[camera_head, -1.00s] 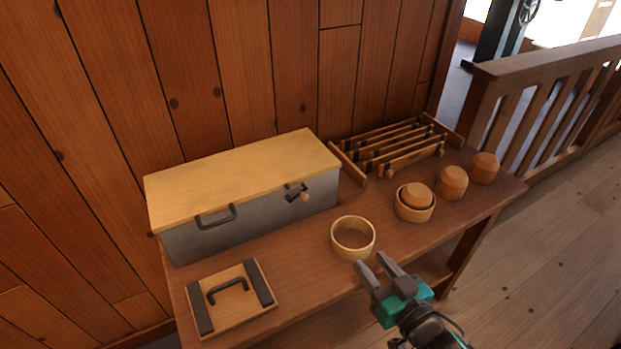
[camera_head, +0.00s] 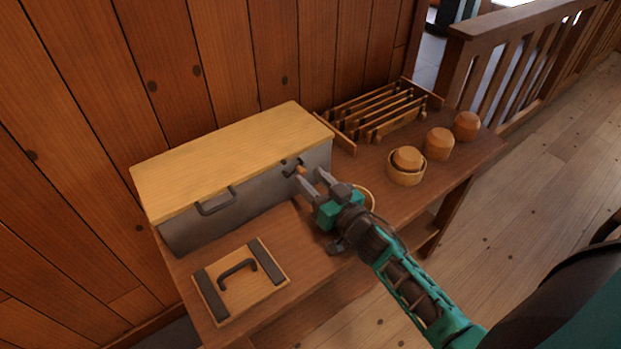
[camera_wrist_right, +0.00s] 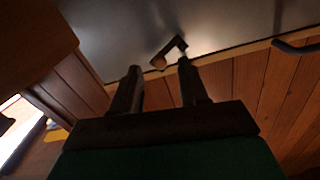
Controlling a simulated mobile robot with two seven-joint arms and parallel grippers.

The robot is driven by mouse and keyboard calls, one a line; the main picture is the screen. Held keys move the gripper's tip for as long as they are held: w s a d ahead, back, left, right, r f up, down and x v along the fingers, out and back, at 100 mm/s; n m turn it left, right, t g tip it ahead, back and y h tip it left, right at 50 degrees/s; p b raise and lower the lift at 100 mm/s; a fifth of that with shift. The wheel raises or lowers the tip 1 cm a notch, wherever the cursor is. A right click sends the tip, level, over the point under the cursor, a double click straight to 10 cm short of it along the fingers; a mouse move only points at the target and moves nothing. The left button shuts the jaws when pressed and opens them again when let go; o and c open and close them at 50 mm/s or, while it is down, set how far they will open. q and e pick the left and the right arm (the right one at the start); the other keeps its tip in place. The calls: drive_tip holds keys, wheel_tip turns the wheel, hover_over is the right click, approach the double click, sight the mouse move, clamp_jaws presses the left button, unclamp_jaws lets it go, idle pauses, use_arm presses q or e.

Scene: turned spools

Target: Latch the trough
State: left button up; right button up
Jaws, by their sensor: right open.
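The trough (camera_head: 240,207) is a grey box with a pale wooden lid (camera_head: 230,155), which lies closed on top. A dark handle (camera_head: 215,201) is on its front. A latch (camera_head: 297,170) with a small wooden knob sits near the right end of the front; it also shows in the right wrist view (camera_wrist_right: 170,52). My right gripper (camera_head: 311,180) is open and empty, its fingertips close in front of the latch. In the right wrist view the two fingers (camera_wrist_right: 160,80) point toward the latch, and I cannot tell whether they touch it. My left gripper is not in view.
A wooden panel with a dark handle (camera_head: 240,279) lies in front of the trough. A slatted rack (camera_head: 375,115) and several wooden cups (camera_head: 438,144) stand to the right on the bench. A ring (camera_head: 366,193) is mostly hidden behind my right gripper.

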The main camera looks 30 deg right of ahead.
drive_tip(key=shift+w+a, duration=0.1)
drive_tip(key=shift+w, duration=0.5)
clamp_jaws()
